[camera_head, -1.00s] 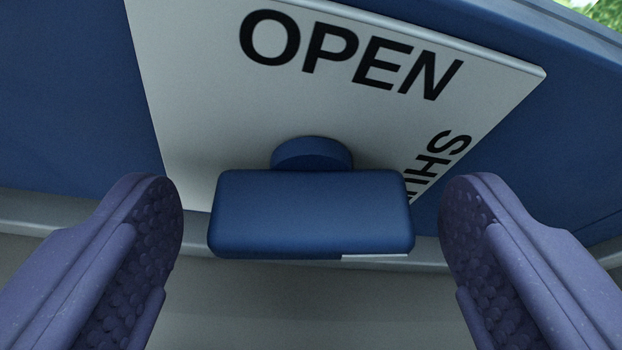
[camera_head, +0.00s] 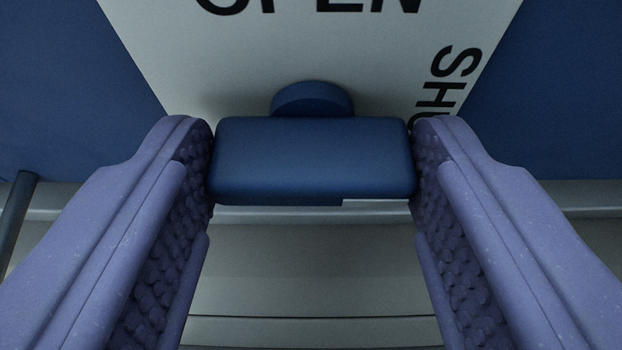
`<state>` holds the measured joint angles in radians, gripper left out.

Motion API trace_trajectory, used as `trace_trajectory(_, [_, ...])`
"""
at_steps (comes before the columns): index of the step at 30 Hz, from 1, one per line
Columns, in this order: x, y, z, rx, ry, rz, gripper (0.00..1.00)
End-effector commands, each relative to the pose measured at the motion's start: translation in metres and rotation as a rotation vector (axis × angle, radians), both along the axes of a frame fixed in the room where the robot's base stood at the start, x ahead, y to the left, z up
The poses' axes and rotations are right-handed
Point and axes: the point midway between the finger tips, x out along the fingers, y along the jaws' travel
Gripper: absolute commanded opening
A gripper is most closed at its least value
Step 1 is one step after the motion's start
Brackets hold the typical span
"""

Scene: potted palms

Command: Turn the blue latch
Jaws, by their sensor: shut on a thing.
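The blue latch (camera_head: 312,162) is a rounded block handle on a round blue hub (camera_head: 312,98), with a small white mark at its lower right edge. It lies level across the picture, in front of a white plate (camera_head: 160,50). The plate reads OPEN along the top, partly cut off, and SHU running sideways at the right, its end hidden. My gripper (camera_head: 313,165) has its two purple, bumpy fingers against the left and right ends of the latch handle. It is shut on the handle.
A blue panel (camera_head: 60,90) lies around the plate on both sides. Below it runs a grey ledge (camera_head: 320,260) with horizontal lines. A dark rod (camera_head: 16,215) stands at the far left edge.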

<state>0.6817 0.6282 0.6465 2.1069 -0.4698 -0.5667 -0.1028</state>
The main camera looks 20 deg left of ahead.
Motion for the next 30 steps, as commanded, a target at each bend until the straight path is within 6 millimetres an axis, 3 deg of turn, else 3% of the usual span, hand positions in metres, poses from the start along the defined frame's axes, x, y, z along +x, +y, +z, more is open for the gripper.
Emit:
trace_trajectory(7, [0.001, 0.0, 0.0, 0.003, -0.002, -0.001, 0.29])
trace_trajectory(8, [0.001, 0.0, 0.0, 0.003, -0.002, -0.001, 0.66])
trace_trajectory(10, [0.001, 0.0, 0.0, 0.003, -0.002, -0.001, 0.82])
trace_trajectory(11, [0.001, 0.0, 0.0, 0.003, -0.002, -0.001, 0.85])
trace_trajectory(20, [-0.001, -0.001, 0.001, 0.001, -0.002, -0.001, 0.85])
trace_trajectory(30, [-0.05, -0.018, 0.025, 0.0, -0.001, -0.003, 0.85])
